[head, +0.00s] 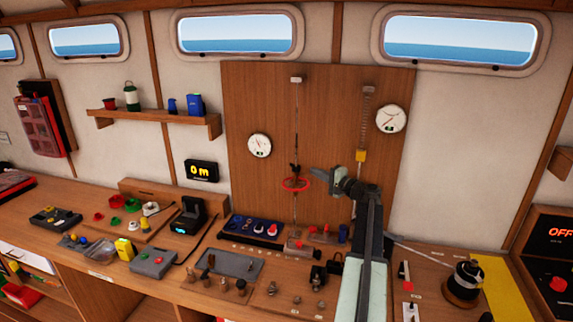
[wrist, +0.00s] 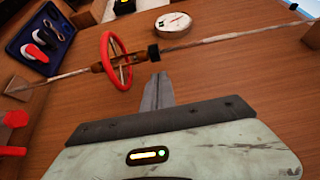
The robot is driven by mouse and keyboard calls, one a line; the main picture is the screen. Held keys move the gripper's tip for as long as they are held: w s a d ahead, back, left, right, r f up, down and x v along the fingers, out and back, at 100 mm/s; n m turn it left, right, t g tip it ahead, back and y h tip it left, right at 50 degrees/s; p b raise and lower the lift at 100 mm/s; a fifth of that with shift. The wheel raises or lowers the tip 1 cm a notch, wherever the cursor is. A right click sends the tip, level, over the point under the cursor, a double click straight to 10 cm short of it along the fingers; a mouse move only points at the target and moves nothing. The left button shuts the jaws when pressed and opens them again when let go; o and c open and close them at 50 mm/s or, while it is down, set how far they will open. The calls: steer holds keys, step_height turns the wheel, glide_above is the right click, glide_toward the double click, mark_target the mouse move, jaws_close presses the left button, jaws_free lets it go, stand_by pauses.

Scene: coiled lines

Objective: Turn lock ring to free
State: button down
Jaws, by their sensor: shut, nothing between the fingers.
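A red spoked ring (head: 296,184) sits around a thin upright line in front of the wooden panel; it also shows in the wrist view (wrist: 128,68). A black collar (head: 295,168) sits on the same line just above it, and in the wrist view the collar (wrist: 153,54) is right of the red ring. I cannot tell which of the two is the lock ring. My gripper (head: 314,171) is shut and empty, just right of the line. In the wrist view its fingertips (wrist: 160,78) lie close to the collar, apart from it in the picture; whether they touch is unclear.
The wooden panel (head: 240,100) carries two round gauges (head: 259,145) and a spring line with a yellow block (head: 360,156) on the right. Below, the bench holds a blue tray (head: 250,228), a grey mat (head: 237,264) and several small parts. The air left of the red ring is clear.

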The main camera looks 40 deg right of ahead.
mark_target(299, 164)
steer(key=shift+w+a, duration=0.1)
steer(key=shift+w, duration=4.8)
